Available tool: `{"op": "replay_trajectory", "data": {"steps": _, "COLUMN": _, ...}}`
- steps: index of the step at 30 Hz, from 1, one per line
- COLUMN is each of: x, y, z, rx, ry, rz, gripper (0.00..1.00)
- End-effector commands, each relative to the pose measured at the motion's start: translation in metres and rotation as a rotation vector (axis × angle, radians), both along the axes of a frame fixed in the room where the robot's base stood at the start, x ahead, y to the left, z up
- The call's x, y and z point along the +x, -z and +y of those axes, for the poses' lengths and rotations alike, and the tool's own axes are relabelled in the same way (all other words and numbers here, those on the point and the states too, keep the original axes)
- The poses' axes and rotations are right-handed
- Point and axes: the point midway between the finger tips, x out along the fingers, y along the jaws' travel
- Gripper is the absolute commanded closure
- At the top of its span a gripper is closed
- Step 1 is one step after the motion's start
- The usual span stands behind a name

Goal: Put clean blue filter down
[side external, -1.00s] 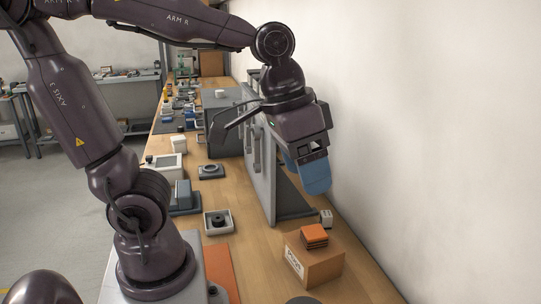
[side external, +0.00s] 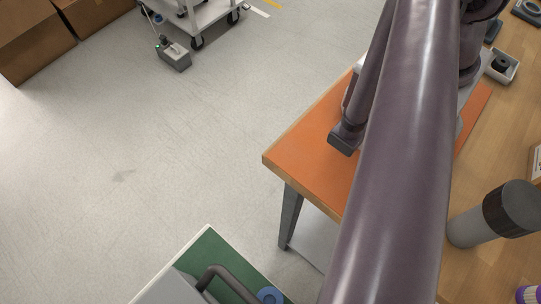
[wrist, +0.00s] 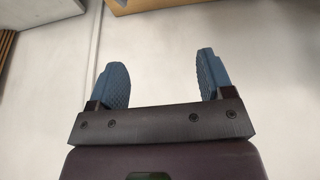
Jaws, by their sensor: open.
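My gripper (wrist: 160,68) shows in the wrist view with its two blue textured fingers spread wide apart. Nothing is between them, and a plain pale surface fills the background. In the side external view my arm crosses the picture and my gripper is out of frame. A blue round piece (side external: 270,295) lies on a green-topped surface (side external: 207,250) at the bottom edge, partly cut off. I cannot tell whether it is the clean blue filter. No other blue filter shows.
An orange mat (side external: 310,140) covers the near end of the wooden bench. A grey cylinder with a dark cap (side external: 475,225) is at the right. A white trolley (side external: 205,15) and cardboard boxes (side external: 30,40) stand at the back.

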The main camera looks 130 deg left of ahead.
Motion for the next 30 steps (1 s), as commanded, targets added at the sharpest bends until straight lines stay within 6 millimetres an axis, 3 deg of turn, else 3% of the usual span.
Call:
{"op": "replay_trajectory", "data": {"steps": 8, "x": 0.053, "y": 0.028, "z": -0.074, "rx": -0.130, "ry": 0.048, "rz": 0.335, "gripper": 0.26}}
{"op": "replay_trajectory", "data": {"steps": 16, "x": 0.081, "y": 0.085, "z": -0.162, "rx": -0.230, "ry": 0.072, "rz": 0.688, "gripper": 0.26}}
{"op": "replay_trajectory", "data": {"steps": 23, "x": 0.077, "y": 0.153, "z": -0.238, "rx": -0.289, "ry": 0.062, "rz": 1.012, "gripper": 0.26}}
{"op": "replay_trajectory", "data": {"steps": 30, "x": 0.043, "y": 0.235, "z": -0.305, "rx": -0.327, "ry": 0.011, "rz": 1.360, "gripper": 0.26}}
